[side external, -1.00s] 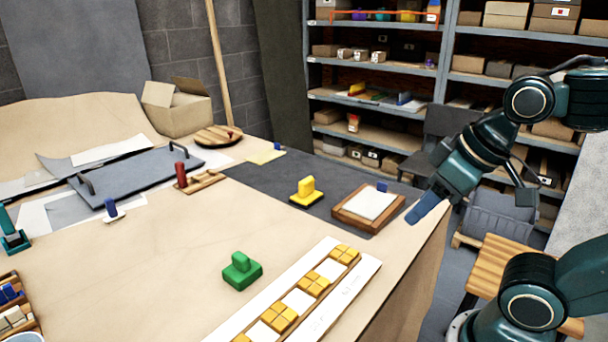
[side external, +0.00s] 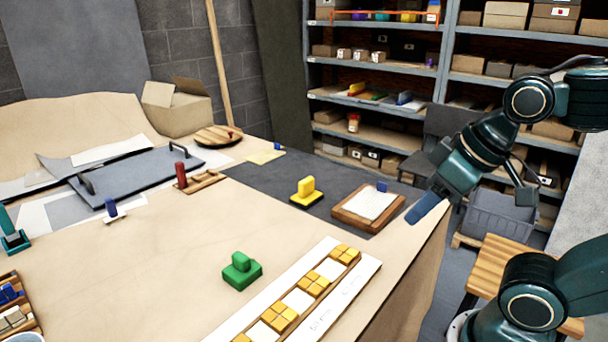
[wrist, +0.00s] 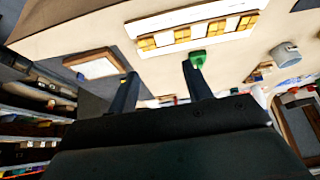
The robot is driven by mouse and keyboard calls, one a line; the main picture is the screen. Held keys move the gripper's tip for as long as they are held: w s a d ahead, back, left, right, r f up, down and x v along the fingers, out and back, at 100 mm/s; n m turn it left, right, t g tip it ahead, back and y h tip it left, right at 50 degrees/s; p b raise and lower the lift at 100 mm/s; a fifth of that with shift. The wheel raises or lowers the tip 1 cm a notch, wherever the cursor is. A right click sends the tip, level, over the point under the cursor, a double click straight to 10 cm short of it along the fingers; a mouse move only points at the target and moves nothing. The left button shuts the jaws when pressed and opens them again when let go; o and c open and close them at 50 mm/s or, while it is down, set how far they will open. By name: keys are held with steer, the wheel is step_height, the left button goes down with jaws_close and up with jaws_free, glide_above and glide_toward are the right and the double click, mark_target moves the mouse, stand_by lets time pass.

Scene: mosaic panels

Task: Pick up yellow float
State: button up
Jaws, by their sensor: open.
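A green float (side external: 242,271) stands on the bare table, near a white strip with yellow tiles (side external: 312,285). The wooden-framed board (side external: 369,206) lies between the yellow float and my gripper. A red-handled tool (side external: 181,175) and a grey slab (side external: 135,178) are farther left.

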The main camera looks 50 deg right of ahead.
steer(key=shift+c, duration=0.3)
steer(key=w+d+r+n+g, duration=0.1)
steer(key=w+r+n, duration=0.15)
steer(key=w, duration=0.35)
steer(key=w+d+r+n, duration=0.2)
steer(key=w+r, duration=0.2)
steer(key=w, duration=0.1)
steer(key=n+g, duration=0.5)
steer(key=n, duration=0.9)
glide_above(306, 180)
step_height(306, 180, down, 14)
steer(key=shift+m, duration=0.25)
steer(key=shift+d+f, duration=0.15)
steer(key=shift+f, duration=4)
